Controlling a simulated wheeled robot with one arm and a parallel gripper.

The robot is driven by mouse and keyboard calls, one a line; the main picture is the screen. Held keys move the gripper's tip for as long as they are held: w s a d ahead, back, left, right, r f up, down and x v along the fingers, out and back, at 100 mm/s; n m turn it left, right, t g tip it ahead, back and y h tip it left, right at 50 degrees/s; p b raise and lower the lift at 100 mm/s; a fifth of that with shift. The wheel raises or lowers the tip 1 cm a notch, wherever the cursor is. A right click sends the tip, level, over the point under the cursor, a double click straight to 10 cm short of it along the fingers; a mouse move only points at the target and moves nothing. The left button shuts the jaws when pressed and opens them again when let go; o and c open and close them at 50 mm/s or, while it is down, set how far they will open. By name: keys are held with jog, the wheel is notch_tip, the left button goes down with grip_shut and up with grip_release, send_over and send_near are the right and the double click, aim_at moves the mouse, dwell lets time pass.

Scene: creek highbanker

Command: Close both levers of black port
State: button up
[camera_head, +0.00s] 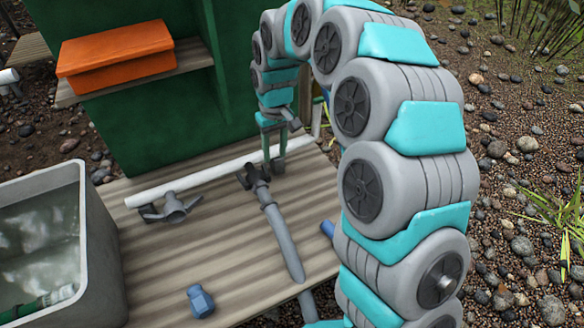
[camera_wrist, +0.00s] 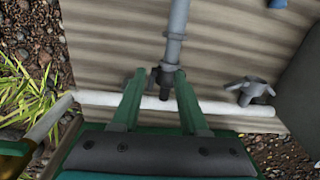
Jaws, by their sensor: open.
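The black port (camera_head: 252,180) is a dark fitting at the upper end of a grey pipe (camera_head: 283,243) on the ribbed wooden deck. Small arms stick out at its sides; the gripper partly covers it, and I cannot tell each lever's exact angle. In the wrist view the black port (camera_wrist: 164,82) lies between my green fingers, by the white pipe. My gripper (camera_head: 274,165) is open and points down at the port. In the wrist view the gripper (camera_wrist: 159,74) has a finger on either side of it. I cannot tell whether they touch.
A white pipe (camera_head: 200,178) crosses the deck (camera_head: 225,270). A grey winged fitting (camera_head: 170,208) sits to the left. A grey tub of water (camera_head: 85,240) stands at the left. A blue fitting (camera_head: 201,301) lies in front. An orange box (camera_head: 115,50) is on a shelf behind.

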jog(key=w+a+f+m+b, duration=0.1)
jog(key=w+a+f+m, duration=0.1)
jog(key=w+f+m, duration=0.7)
notch_tip(320, 180, down, 8)
jog(key=n, duration=0.7)
notch_tip(320, 180, up, 10)
jog(key=m, duration=0.4)
jog(key=s+d+r+n+p, duration=0.1)
jog(key=s+d+r+n, duration=0.2)
jog(key=s, duration=0.6)
jog(key=s+d+r+n+p, duration=0.1)
jog(key=s+d+r+n, duration=0.2)
jog(key=s+r+n, duration=0.5)
jog(key=shift+s, duration=0.95)
